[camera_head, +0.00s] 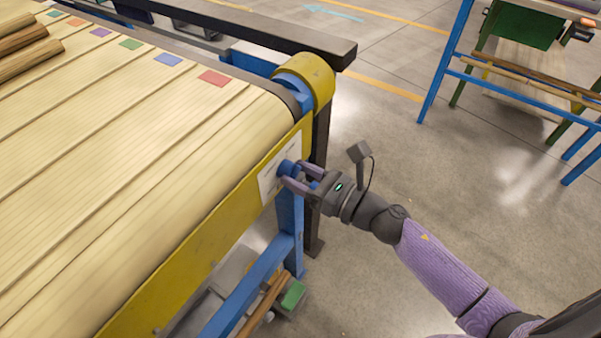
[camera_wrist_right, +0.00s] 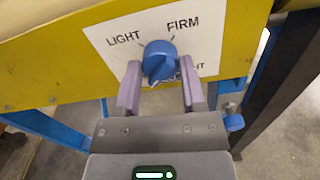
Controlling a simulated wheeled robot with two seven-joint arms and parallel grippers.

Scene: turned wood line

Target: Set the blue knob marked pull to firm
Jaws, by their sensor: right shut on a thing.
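The blue knob (camera_wrist_right: 160,60) sits on a white label plate (camera_wrist_right: 205,35) on the yellow side panel. The plate reads LIGHT at upper left and FIRM at upper right of the knob. A third word at lower right is partly hidden and ends in HT. I cannot tell for sure which mark the knob points to. My right gripper (camera_wrist_right: 160,90) is shut on the knob, one finger on each side. The head view also shows the knob (camera_head: 287,168) between the fingers of the right gripper (camera_head: 296,178). My left gripper is not in view.
The yellow panel (camera_head: 190,270) runs along the belt (camera_head: 150,140), which carries coloured squares and turned wood pieces (camera_head: 28,60). A blue leg (camera_head: 289,220) stands below the plate. Open floor (camera_head: 420,180) lies to the right, with a blue rack (camera_head: 445,65) beyond.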

